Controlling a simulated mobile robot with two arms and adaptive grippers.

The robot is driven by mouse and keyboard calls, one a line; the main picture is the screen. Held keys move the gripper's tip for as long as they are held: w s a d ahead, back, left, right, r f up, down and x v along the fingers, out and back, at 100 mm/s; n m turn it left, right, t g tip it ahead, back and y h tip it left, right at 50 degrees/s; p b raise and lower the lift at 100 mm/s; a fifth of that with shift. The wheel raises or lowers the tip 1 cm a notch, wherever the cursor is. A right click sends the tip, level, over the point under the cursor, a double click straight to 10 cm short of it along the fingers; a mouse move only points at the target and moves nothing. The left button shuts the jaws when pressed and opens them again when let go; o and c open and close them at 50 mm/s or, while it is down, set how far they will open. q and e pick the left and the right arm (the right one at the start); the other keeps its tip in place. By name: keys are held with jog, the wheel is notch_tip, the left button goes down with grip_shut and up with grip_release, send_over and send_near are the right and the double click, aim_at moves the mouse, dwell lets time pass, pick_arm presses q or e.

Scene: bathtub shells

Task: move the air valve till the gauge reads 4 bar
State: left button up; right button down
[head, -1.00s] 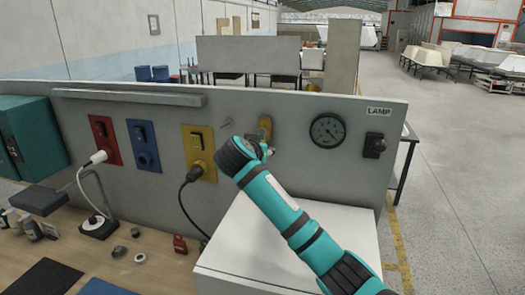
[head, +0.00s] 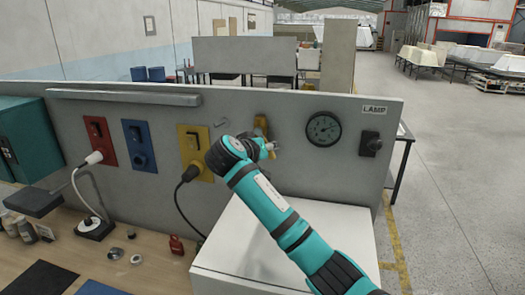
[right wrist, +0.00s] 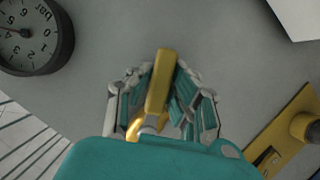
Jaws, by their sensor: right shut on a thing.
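The air valve's yellow handle (head: 261,126) is on the grey panel, left of the round dark gauge (head: 323,129). In the right wrist view the handle (right wrist: 162,78) stands between the fingers of my right gripper (right wrist: 163,93), which is shut on it. In the head view my right gripper (head: 269,148) is at the valve, and my wrist partly hides the valve's lower part. The gauge also shows in the right wrist view (right wrist: 30,35), turned over and cut by the edge; I cannot read its needle exactly. My left gripper is out of view.
A black switch (head: 370,143) labelled LAMP is right of the gauge. Yellow (head: 196,150), blue (head: 140,146) and red (head: 101,140) socket plates are to the left, with cables plugged into the yellow and red ones. A white box (head: 285,247) stands below the valve.

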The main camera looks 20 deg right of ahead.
jog(key=shift+s+n, duration=0.1)
jog(key=shift+n, duration=0.2)
jog(key=c, duration=1.2)
grip_release()
jog(key=v, duration=1.2)
jog(key=shift+f, duration=0.15)
jog(key=shift+a, duration=0.1)
